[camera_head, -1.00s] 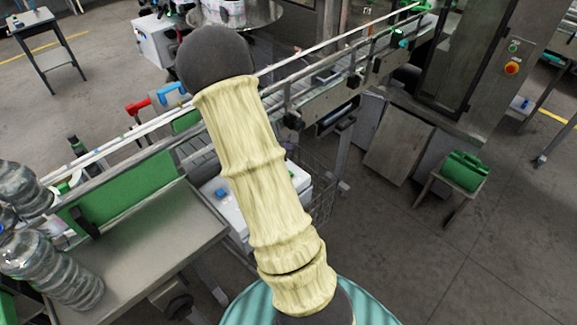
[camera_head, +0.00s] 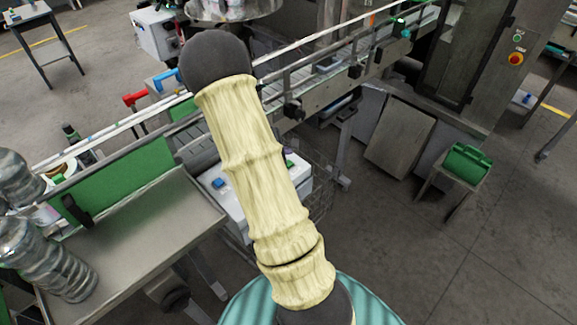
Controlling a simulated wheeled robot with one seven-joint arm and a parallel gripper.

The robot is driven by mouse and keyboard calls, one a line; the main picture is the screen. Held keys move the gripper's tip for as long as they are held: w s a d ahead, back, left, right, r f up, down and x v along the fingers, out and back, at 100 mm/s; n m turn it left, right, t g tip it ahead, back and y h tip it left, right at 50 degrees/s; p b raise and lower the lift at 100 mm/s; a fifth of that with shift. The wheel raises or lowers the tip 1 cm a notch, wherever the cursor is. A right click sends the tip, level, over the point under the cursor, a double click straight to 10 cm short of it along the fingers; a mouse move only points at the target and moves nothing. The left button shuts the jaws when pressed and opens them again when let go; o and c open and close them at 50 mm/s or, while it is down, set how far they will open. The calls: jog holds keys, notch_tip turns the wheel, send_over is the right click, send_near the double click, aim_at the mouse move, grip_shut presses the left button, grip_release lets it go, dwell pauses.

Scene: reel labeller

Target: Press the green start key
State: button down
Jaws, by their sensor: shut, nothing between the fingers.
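A small green round button (camera_head: 517,38) sits on the grey cabinet (camera_head: 490,85) at the upper right, just above a red button (camera_head: 515,59) on a yellow base. Any lettering is too small to read, so I cannot tell for sure that it is the start key. My arm, in a pale yellow sleeve, rises from the bottom middle to a dark rounded joint at the upper left. My gripper is not in view; the arm beyond that joint is hidden. The arm and the visible button are well apart in the picture.
A conveyor (camera_head: 325,85) runs diagonally across the middle. A metal table (camera_head: 150,240) with clear ribbed bottles (camera_head: 45,255) stands at lower left. A white box (camera_head: 235,205) sits below the conveyor. Floor at lower right is clear.

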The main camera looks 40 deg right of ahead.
jog(key=shift+f+b, duration=1.2)
jog(key=shift+f, duration=0.05)
jog(key=shift+f, duration=0.1)
dwell(1.1)
jog(key=shift+f+b, duration=0.3)
jog(key=shift+b, duration=0.35)
